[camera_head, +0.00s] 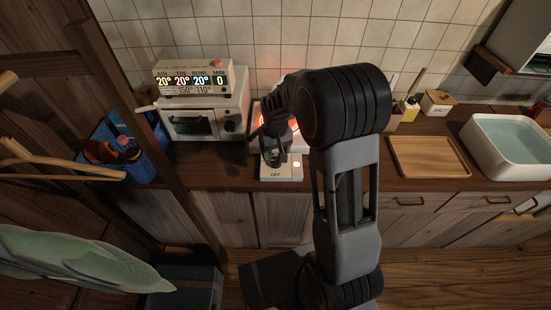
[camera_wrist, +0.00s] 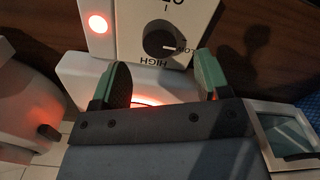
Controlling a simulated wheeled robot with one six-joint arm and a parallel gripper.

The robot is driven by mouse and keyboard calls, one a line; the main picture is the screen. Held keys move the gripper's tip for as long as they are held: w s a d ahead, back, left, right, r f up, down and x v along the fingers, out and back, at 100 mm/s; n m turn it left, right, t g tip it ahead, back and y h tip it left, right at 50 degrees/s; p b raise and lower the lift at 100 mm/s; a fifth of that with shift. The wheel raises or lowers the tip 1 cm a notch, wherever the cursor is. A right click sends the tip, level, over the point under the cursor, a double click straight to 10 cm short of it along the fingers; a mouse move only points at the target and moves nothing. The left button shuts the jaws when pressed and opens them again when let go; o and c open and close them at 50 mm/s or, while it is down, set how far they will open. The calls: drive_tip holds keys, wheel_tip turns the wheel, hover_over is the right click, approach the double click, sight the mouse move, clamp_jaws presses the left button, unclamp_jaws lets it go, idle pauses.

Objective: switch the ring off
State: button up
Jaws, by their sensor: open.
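The ring is a white unit (camera_head: 283,177) on the counter, with a panel marked OFF at its front edge; an orange-red glow shows behind my gripper. In the wrist view its panel (camera_wrist: 128,22) carries a dark round knob (camera_wrist: 158,38) with LOW, HIGH and part of OFF around it. The knob's white mark points towards LOW. A lamp (camera_wrist: 98,24) beside the panel glows red. My gripper (camera_head: 275,153) is over the ring, its green-padded fingers (camera_wrist: 163,78) open and empty. The knob lies just beyond the fingertips, between their lines. In the head view my gripper hides the knob.
A white oven (camera_head: 190,121) with a digital display on top stands left of the ring. A blue container (camera_head: 145,150) is further left. A wooden tray (camera_head: 430,157), a salt box (camera_head: 438,102) and a water-filled basin (camera_head: 510,147) are to the right.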

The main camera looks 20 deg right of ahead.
sight(276, 160)
drive_tip(key=shift+f, duration=2.3)
drive_tip(key=c, duration=0.9)
